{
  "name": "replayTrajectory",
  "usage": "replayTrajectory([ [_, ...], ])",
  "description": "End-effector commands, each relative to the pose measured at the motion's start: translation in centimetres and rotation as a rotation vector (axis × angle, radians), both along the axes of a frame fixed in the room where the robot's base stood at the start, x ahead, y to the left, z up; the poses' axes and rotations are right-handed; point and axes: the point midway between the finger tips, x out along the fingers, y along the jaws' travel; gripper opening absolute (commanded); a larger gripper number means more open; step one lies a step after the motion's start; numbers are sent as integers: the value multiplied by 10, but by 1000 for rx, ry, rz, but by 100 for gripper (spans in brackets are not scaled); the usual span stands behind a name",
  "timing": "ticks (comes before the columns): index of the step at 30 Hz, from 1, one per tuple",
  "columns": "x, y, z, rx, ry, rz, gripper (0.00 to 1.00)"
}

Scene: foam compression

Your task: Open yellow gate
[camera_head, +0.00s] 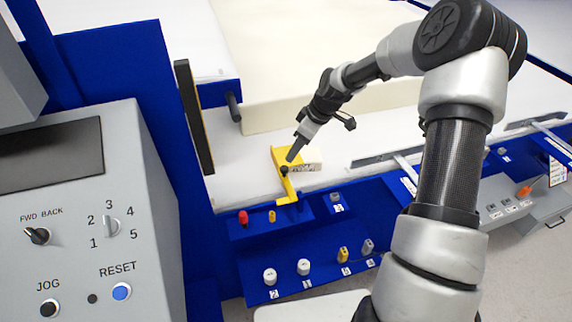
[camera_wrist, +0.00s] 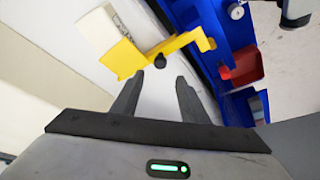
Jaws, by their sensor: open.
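The yellow gate (camera_head: 284,178) stands at the front edge of the white bed, with a black knob (camera_head: 285,171) on it. In the wrist view the yellow gate (camera_wrist: 184,44) lies just ahead of the fingertips, and its black knob (camera_wrist: 160,61) is slightly beyond and near the left fingertip. My gripper (camera_head: 293,155) is just above the gate in the head view. In the wrist view my gripper (camera_wrist: 160,78) is open, with nothing between its two fingers. I cannot tell whether a fingertip touches the gate.
A grey control panel (camera_head: 70,215) fills the left. A cream foam block (camera_head: 270,112) lies behind the gate. A blue front shelf (camera_head: 310,283) holds white knobs and small yellow and grey parts. A red part (camera_head: 243,217) sits near the gate. A pale labelled block (camera_head: 308,167) is beside it.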

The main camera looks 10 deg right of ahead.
Motion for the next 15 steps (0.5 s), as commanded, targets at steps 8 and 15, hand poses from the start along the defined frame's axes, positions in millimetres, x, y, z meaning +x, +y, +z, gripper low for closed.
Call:
replayTrajectory([
  [8, 13, 19, -55, 1, 3, 1, 40],
  [15, 20, 27, -82, 0, 2, -1, 40],
])
